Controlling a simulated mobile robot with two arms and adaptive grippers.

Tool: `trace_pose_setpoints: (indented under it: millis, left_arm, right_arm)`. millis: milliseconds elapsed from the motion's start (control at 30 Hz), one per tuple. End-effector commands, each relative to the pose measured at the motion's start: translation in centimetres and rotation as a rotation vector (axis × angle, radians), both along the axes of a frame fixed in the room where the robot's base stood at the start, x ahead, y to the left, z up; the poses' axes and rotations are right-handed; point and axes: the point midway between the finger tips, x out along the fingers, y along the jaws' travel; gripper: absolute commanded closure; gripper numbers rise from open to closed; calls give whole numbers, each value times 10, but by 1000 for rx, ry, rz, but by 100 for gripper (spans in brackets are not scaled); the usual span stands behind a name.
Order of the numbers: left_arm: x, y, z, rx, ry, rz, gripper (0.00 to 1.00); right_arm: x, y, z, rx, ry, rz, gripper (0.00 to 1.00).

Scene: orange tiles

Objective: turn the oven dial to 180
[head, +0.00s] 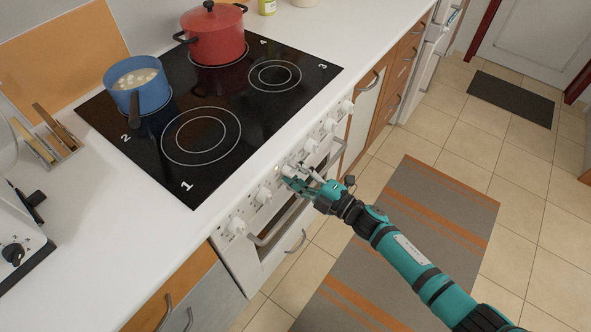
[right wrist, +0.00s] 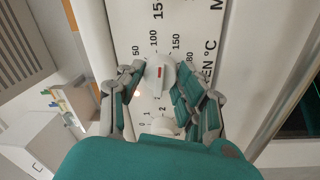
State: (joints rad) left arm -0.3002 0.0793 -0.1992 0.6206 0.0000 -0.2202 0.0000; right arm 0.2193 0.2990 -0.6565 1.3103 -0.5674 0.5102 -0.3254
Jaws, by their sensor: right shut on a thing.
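The white oven dial (right wrist: 158,80) sits on the oven's white control panel (right wrist: 148,22). It has a red mark on its face, near the middle of the right wrist view. Printed numbers such as 50, 100 and 150 and the letters "EN °C" surround it, turned sideways. I cannot tell exactly which number the mark points to. My right gripper (right wrist: 158,77) is shut on the dial, one finger on each side. In the head view the right gripper (head: 296,177) reaches the oven front and hides most of the dial. My left gripper is not in view.
More white knobs (head: 264,194) line the panel. An oven handle (head: 268,236) lies just below. Above is a black hob (head: 230,103) with a blue pot (head: 140,97) and a red pot (head: 215,40). A striped rug (head: 430,197) covers the floor in front.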

Motion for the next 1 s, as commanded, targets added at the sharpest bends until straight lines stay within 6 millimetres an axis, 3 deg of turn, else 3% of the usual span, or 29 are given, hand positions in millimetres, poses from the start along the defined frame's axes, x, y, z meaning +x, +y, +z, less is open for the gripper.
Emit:
trace_pose_setpoints:
  millis: [1000]
  left_arm:
    - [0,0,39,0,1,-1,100]
  right_arm:
    - [-1,-1,0,536,746,-3,97]
